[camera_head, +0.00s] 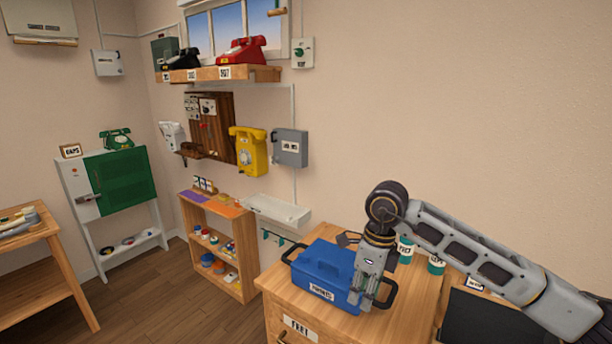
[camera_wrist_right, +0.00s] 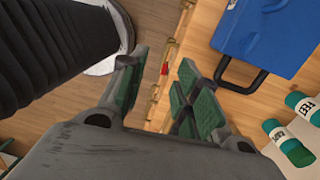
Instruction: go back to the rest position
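My right arm reaches in from the right in the head view, with its elbow-like joint raised and its gripper (camera_head: 367,302) pointing down. The gripper is in front of the right end of the blue toolbox (camera_head: 325,268) and hides part of it. In the wrist view the two green-padded fingers of the right gripper (camera_wrist_right: 160,82) stand apart with nothing between them. The blue toolbox (camera_wrist_right: 262,32) and its black handle lie to the right there, clear of the fingers. My left gripper is in neither view.
The toolbox stands on a wooden cabinet (camera_head: 285,283). Green-and-white bottles (camera_head: 405,250) stand behind my right gripper. A white wall tray (camera_head: 277,210), yellow phone (camera_head: 249,150) and open shelf (camera_head: 220,245) are further left. The floor (camera_head: 150,300) in the middle is clear.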

